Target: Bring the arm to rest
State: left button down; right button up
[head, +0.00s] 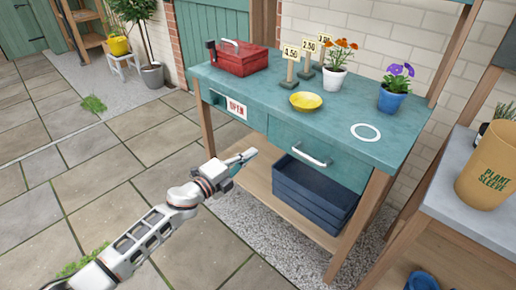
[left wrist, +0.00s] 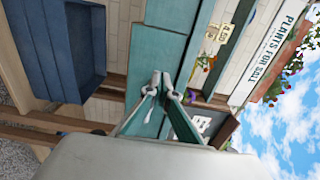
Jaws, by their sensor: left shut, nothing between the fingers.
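My left arm comes in from the lower left of the head view. Its gripper (head: 243,158) is shut and empty, in front of the teal potting bench (head: 340,127) and below its top. In the left wrist view the fingers (left wrist: 161,80) meet at their tips with nothing between them. My right gripper is not in view.
On the bench stand a red toolbox (head: 239,58), a yellow bowl (head: 306,101), price signs (head: 290,62), an orange-flowered white pot (head: 334,78) and a purple-flowered blue pot (head: 392,100). A blue crate (head: 313,190) sits on the lower shelf. The paving at left is mostly clear.

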pick_arm(q)
jog(key=s+a+f+n+g+y+p, duration=0.1)
jog(key=s+a+f+n, duration=0.4)
jog(key=s, duration=0.8)
jog(key=s+a+f+n+g+y+p, duration=0.1)
jog(key=s+a+f+n+y+p, duration=0.3)
jog(key=s+n, duration=0.5)
jog(key=s+a+f+n+y+p, duration=0.2)
jog(key=s+a+f+n+y, duration=0.2)
jog(key=s, duration=1.4)
jog(key=a+f+n, duration=0.1)
jog(key=a+n, duration=0.2)
jog(key=n, duration=0.1)
jog(key=shift+a+f+g+p, duration=0.35)
jog(key=shift+a+f+g, duration=0.05)
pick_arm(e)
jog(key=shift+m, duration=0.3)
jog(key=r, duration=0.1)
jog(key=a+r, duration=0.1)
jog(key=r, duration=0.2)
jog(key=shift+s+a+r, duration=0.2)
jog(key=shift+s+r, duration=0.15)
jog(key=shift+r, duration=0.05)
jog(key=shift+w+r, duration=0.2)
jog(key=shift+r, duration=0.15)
